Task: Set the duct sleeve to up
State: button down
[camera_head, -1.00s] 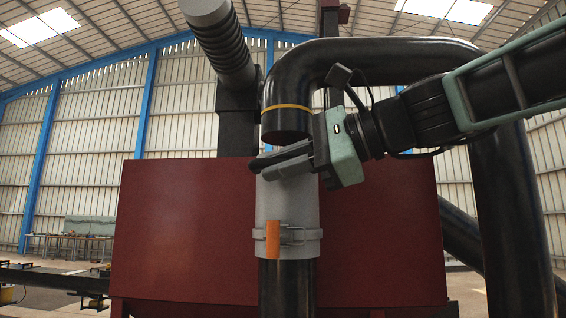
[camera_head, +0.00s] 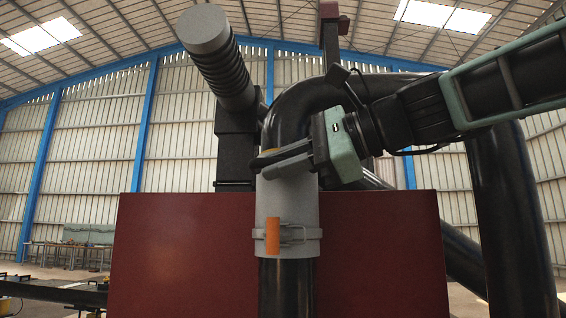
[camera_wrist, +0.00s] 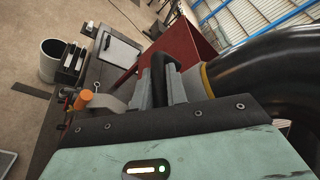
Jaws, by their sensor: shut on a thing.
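The duct sleeve (camera_head: 287,212) is a light grey cylinder on a black vertical pipe, with an orange lever (camera_head: 272,236) on its clamp, which looks folded against it. My gripper (camera_head: 270,162) is across the sleeve's upper end, shut. In the wrist view, a dark curved bar sits between the fingers (camera_wrist: 162,78), beside the grey sleeve (camera_wrist: 117,104); the bar seems to belong to the sleeve. The upper black bent pipe (camera_head: 290,115) comes down to the sleeve's top. Its yellow band (camera_wrist: 206,78) is close to the fingers. My gripper hides most of the joint.
A dark red box (camera_head: 180,245) stands behind the sleeve. A ribbed black duct (camera_head: 222,70) leans above it at left. The bent pipe's thick vertical leg (camera_head: 500,220) stands at right, beneath my arm. A workbench (camera_head: 65,253) is far left.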

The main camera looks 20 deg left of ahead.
jog(key=c, duration=1.7)
grip_release()
jog(key=shift+r, duration=0.5)
jog(key=shift+d+f, duration=0.1)
jog(key=shift+f, duration=0.1)
jog(key=shift+d, duration=0.2)
jog(key=b+v, duration=0.5)
jog(key=v, duration=1.2)
jog(key=shift+s, duration=0.1)
